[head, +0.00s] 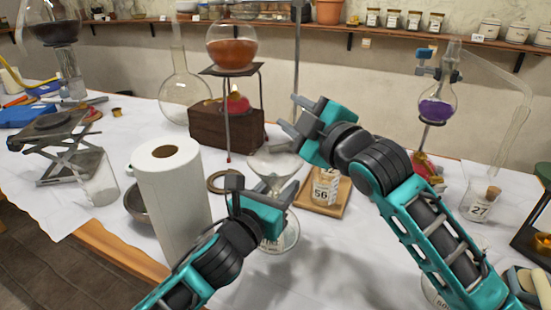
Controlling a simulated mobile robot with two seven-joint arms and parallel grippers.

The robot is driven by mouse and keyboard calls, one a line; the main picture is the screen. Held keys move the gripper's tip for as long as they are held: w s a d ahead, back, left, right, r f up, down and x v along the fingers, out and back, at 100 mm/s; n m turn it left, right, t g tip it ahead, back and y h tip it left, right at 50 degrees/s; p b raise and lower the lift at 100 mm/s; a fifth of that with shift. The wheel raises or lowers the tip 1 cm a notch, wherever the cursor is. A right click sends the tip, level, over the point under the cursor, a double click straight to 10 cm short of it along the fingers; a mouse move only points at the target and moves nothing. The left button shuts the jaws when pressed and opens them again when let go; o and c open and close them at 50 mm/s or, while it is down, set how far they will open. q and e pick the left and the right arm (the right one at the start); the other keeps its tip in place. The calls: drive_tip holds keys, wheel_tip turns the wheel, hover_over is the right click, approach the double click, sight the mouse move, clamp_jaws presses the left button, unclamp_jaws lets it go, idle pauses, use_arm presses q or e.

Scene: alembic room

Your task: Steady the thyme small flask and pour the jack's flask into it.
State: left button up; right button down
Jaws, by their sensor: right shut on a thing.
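The lab jack (62,150) stands at the left with no flask on its top. My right gripper (292,122) is shut, its fingers close above a clear glass cone (272,163), wide end up, narrowing downward. I take this for the jack's flask, upturned; the gripper hides the grip. Below it, the base of a clear small flask (287,240) shows on the cloth, probably the thyme small flask; its label is hidden. My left gripper (262,192) has its fingers on either side of the glass between the two. Whether it is closed on it cannot be told.
A paper towel roll (172,205) stands close left of my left gripper. A tripod with an amber flask (231,48) is behind. A jar marked 56 (326,187) sits on a wooden tray just right. A purple flask (437,105) hangs at the right.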

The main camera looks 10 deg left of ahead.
drive_tip(key=m, duration=0.3)
drive_tip(key=shift+w+d+r+m, duration=0.2)
drive_tip(key=shift+w+d+m, duration=0.1)
drive_tip(key=shift+d+m, duration=0.1)
drive_tip(key=shift+w+d+r+m, duration=0.1)
drive_tip(key=shift+w+d+m, duration=0.4)
drive_tip(key=shift+m, duration=0.5)
drive_tip(key=shift+w+d+r+m, duration=0.1)
drive_tip(key=shift+w+d+m, duration=0.35)
drive_tip(key=shift+m, duration=0.55)
drive_tip(key=shift+w+d+r+m, duration=0.15)
drive_tip(key=shift+w+d+m, duration=0.2)
drive_tip(key=shift+m, duration=0.55)
drive_tip(key=shift+w+d+r+m, duration=0.1)
drive_tip(key=shift+w+d+m, duration=0.15)
drive_tip(key=shift+m, duration=0.65)
use_arm(q)
drive_tip(key=o, duration=1.2)
drive_tip(key=v, duration=1.2)
drive_tip(key=shift+r, duration=0.1)
